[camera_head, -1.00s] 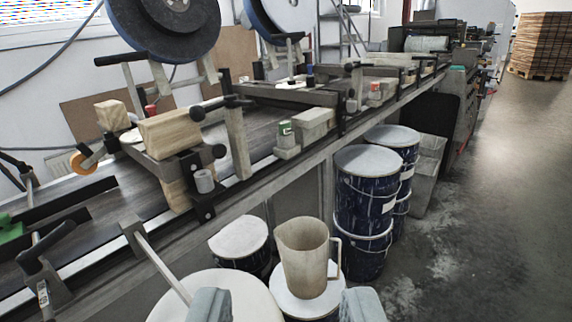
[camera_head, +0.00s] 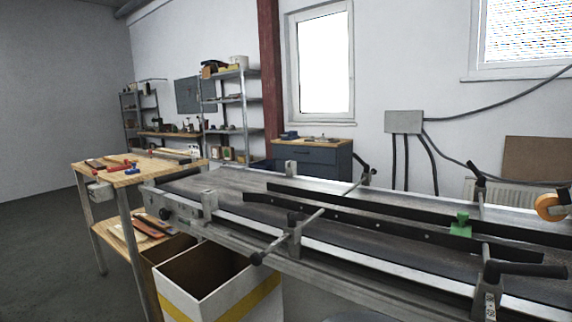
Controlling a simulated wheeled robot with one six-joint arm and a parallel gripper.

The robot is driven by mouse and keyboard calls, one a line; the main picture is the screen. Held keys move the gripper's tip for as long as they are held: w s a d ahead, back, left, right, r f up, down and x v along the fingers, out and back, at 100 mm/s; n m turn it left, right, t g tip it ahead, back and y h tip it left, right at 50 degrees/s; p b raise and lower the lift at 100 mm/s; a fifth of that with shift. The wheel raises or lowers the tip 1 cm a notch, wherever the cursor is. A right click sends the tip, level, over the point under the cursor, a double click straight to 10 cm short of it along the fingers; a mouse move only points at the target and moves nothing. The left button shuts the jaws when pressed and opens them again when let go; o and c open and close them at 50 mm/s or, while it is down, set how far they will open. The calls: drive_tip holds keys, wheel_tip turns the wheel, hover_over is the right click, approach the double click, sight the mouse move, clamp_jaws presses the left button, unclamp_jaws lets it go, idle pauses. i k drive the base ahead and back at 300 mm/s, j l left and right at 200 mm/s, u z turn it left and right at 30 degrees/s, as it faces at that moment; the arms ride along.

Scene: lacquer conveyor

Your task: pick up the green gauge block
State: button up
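The green gauge block (camera_head: 461,225) is at the right of the view, on the conveyor (camera_head: 400,240) by the dark guide rails. It looks small, with a narrower top over a wider lower part. I cannot tell exactly whether it rests on a rail or on the belt beside it. Its lower edge meets the dark front rail. My gripper's fingers do not show in this view, and nothing held shows either.
Clamp arms and a rod (camera_head: 318,214) stand over the conveyor. A black-handled clamp (camera_head: 500,285) stands in front of the block. An orange roll (camera_head: 550,206) is at the right edge. An open carton (camera_head: 205,300) and a wooden workbench (camera_head: 130,178) stand left. The far-left floor is clear.

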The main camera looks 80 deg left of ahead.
sight(460, 228)
drive_tip(key=u, duration=3.4)
drive_tip(key=z, duration=2.25)
drive_tip(key=i+l+u, duration=0.2)
drive_tip(key=i+l, duration=0.3)
drive_tip(key=i, duration=0.1)
